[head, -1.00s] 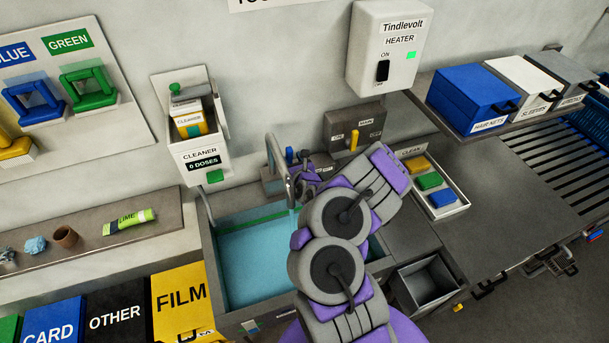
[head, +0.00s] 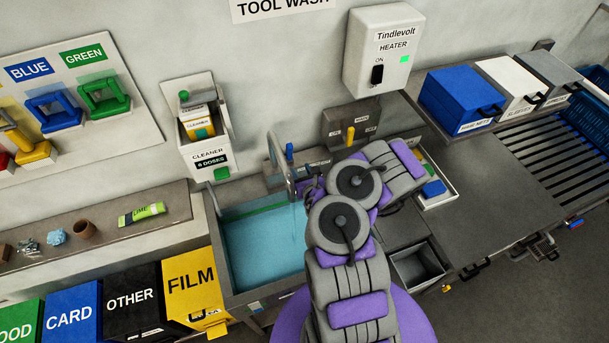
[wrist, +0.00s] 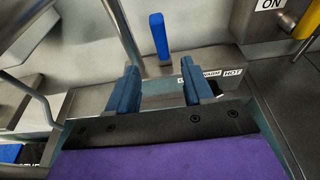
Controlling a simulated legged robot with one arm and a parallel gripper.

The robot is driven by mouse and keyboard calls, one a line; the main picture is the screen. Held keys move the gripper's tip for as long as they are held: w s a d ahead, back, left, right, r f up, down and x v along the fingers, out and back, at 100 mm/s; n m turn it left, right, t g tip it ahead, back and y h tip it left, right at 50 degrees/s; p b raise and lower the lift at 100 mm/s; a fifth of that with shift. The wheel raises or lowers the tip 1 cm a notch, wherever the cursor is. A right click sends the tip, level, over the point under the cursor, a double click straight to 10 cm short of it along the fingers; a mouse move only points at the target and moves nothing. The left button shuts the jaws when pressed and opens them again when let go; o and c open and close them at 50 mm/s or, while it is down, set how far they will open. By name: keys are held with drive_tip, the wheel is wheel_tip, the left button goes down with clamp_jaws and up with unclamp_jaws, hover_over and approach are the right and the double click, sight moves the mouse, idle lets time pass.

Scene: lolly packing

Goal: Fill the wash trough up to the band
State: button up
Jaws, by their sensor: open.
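The wash trough (head: 226,262) stands below the wall and holds blue water (head: 262,250). A green band (head: 246,213) runs along its inner back wall. The water surface lies close under the band; the exact gap is hard to tell. The metal tap (head: 276,152) stands at the trough's back right, with a faint pale streak below its spout.
A grey box with a yellow lever (head: 350,136) and the heater (head: 384,55) are on the wall. The cleaner dispenser (head: 208,150) hangs left of the tap. A tray of coloured blocks (head: 440,199) and an open grey bin (head: 418,268) are right of my arm.

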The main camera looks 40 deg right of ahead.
drive_tip(key=shift+v, duration=1.9)
